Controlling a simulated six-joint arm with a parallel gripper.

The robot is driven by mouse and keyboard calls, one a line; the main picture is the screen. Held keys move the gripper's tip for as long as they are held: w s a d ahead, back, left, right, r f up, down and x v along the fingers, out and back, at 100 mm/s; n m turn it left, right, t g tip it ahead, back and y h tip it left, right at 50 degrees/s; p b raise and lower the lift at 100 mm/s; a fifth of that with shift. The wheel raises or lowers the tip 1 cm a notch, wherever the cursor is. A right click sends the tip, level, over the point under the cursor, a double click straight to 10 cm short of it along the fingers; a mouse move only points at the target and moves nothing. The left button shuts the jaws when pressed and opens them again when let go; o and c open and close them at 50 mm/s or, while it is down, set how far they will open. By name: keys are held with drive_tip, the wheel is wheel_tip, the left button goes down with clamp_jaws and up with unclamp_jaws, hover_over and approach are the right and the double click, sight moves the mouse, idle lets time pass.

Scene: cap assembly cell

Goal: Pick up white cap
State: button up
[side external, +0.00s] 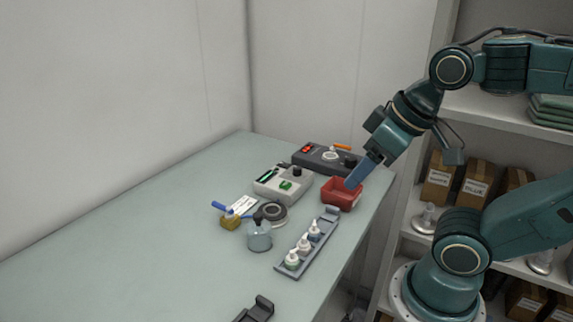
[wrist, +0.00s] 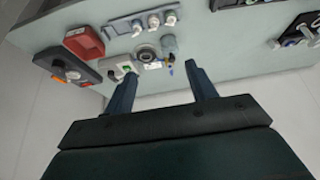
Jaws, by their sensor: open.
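A grey rack (side external: 282,265) on the table holds a row of small white-topped pieces, one of them a white cap (side external: 303,241). The row also shows near the top of the wrist view, with a white top (wrist: 154,20) in its middle. A white round piece (side external: 330,155) sits on the dark grey device; whether it is a loose cap I cannot tell. My gripper (side external: 353,184) is at the red bin in the side view, behind the rack and apart from it. In the wrist view my gripper (wrist: 160,69) has its two fingers spread with nothing between them.
The red bin (side external: 341,194) stands near the table's right edge. Around it are the dark grey device (side external: 313,161), a light grey box (side external: 268,188), a round dark disc (side external: 273,213) and a blue-grey jar (side external: 259,238). The table's left side is clear.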

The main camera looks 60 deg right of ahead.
drive_tip(key=n+g+y, duration=0.2)
drive_tip(key=n+g, duration=0.2)
drive_tip(key=n, duration=0.6)
hover_over(304, 237)
drive_tip(key=s, duration=0.4)
drive_tip(key=s+d+x, duration=0.1)
drive_tip(key=x, duration=0.3)
drive_tip(key=w+d+f+n+g+y, duration=0.2)
drive_tip(key=w+d+f+n, duration=0.2)
drive_tip(key=f+n, duration=0.3)
drive_tip(key=shift+w+d+n+y, duration=0.3)
drive_tip(key=shift+w+n, duration=0.15)
drive_tip(key=shift+n, duration=0.65)
drive_tip(key=shift+f, duration=0.15)
drive_tip(key=shift+x, duration=4.25)
drive_tip(key=shift+f, duration=0.1)
drive_tip(key=shift+x, duration=2.5)
